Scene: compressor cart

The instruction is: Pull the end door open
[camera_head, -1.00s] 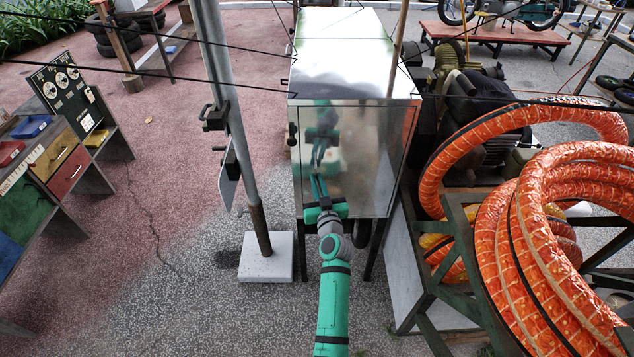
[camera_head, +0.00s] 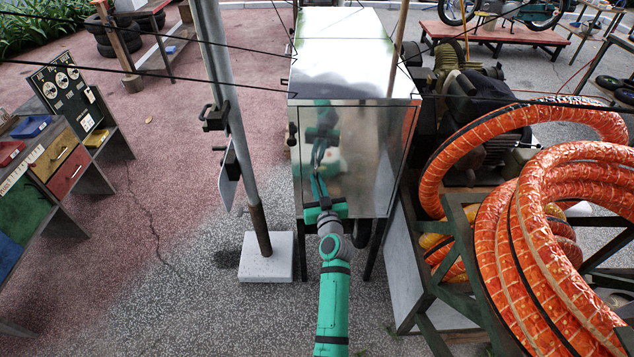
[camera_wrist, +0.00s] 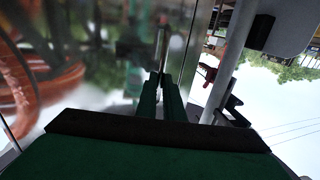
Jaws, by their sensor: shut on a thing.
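The end door (camera_head: 362,160) is the shiny metal front panel of a box-shaped cabinet (camera_head: 345,65) on dark legs. It looks flush with the cabinet, and I see no clear gap. My gripper (camera_head: 314,178) reaches to the left part of the door, and its mirror image shows in the metal above. In the wrist view my gripper's two green fingers (camera_wrist: 171,85) are close together against the reflective door (camera_wrist: 110,75), near its vertical edge. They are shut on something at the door.
A grey pole (camera_head: 230,110) on a white base block (camera_head: 266,262) stands close left of the cabinet. Big orange hose coils (camera_head: 520,225) on a dark frame crowd the right side. Cables cross overhead. Paved floor (camera_head: 180,230) is free on the left.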

